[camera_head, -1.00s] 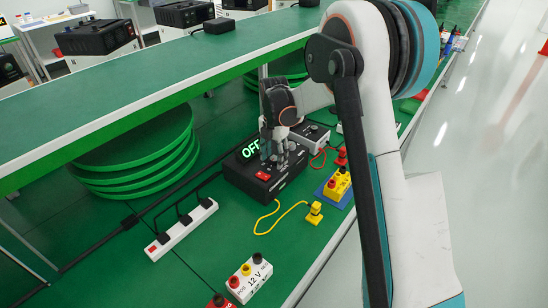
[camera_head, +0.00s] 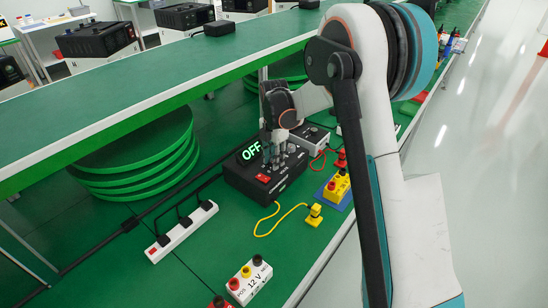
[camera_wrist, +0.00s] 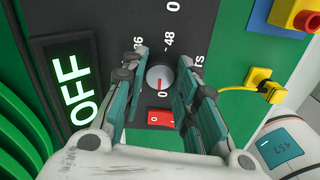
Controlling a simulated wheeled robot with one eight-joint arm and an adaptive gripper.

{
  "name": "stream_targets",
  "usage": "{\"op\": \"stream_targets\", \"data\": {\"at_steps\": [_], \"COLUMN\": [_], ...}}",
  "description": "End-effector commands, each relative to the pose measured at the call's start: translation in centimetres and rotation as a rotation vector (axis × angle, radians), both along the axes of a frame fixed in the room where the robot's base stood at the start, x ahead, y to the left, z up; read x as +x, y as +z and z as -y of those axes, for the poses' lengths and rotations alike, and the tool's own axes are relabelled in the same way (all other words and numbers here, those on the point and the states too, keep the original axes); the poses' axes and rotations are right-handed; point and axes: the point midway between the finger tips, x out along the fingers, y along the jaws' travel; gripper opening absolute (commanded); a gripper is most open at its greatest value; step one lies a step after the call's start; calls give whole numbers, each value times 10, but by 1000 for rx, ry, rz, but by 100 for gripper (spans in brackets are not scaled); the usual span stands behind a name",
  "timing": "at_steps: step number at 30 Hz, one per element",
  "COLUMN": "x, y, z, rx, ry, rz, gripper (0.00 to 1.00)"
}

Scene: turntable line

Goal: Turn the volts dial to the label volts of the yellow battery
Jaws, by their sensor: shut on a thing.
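The black charger box (camera_head: 240,181) stands on the green bench, its lit display (camera_head: 250,152) reading OFF. In the wrist view its round grey volts dial (camera_wrist: 158,78) has a red mark at its lower edge, towards a 0. A 48 and a partly covered number show above the dial. My gripper (camera_head: 272,158) is over the box; in the wrist view its fingers (camera_wrist: 160,72) are shut on the dial from both sides.
A red switch (camera_wrist: 160,117) lies just below the dial. A yellow clip (camera_head: 314,214) on a yellow cable lies by the box. A white 12 V battery (camera_head: 250,281) and a power strip (camera_head: 182,232) are in front. A shelf (camera_head: 190,90) runs overhead.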

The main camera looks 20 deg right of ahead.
Motion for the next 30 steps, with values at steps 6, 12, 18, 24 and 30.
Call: {"op": "stream_targets", "data": {"at_steps": [6, 12, 18, 24, 30], "x": [0, 0, 0, 0, 0], "y": [1, 1, 1, 1, 0], "z": [0, 0, 0, 0, 0], "rx": [0, 0, 0, 0, 0], "ry": [-184, -375, -566, -756, -946], "rz": [0, 0, 1, 1, 1], "gripper": [4, 4, 4, 4, 4]}}
